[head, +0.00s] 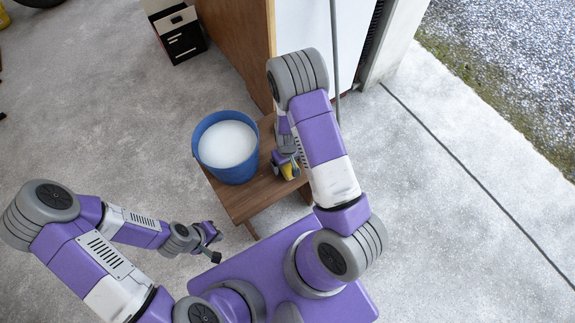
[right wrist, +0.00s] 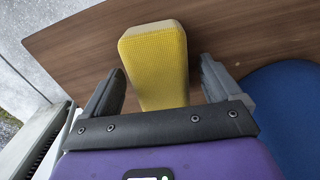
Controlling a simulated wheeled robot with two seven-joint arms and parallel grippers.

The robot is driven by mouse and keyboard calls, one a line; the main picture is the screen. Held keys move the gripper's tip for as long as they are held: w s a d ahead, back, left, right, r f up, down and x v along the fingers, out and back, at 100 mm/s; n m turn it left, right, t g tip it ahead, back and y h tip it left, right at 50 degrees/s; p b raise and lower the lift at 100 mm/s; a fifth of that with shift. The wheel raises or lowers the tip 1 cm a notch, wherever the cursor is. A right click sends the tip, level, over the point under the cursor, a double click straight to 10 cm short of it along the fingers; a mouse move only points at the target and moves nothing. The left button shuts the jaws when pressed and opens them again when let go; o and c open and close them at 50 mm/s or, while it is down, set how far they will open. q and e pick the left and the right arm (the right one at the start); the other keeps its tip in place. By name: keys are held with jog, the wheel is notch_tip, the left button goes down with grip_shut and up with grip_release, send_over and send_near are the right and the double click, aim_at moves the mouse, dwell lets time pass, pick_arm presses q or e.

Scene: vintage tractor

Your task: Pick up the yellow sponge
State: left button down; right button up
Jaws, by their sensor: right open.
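The yellow sponge (right wrist: 158,70) lies on the wooden stool (right wrist: 215,25) in the right wrist view. In the head view the sponge (head: 289,172) is partly hidden by my right gripper and arm. My right gripper (right wrist: 160,92) is open, with one finger on each side of the sponge. Gaps show between the fingers and the sponge, so it is not gripped. My left gripper (head: 214,243) is in the head view, left of and in front of the stool, away from the sponge. Its fingers look spread, with nothing between them.
A blue bucket (head: 198,150) with white contents stands on the stool beside the sponge; its blue side (right wrist: 285,110) fills the right of the wrist view. A wooden cabinet (head: 238,40) and a white panel stand behind. Open concrete floor lies left and right.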

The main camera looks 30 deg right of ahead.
jog(key=c, duration=1)
notch_tip(320, 180, up, 10)
jog(key=p, duration=0.4)
jog(key=shift+c, duration=0.2)
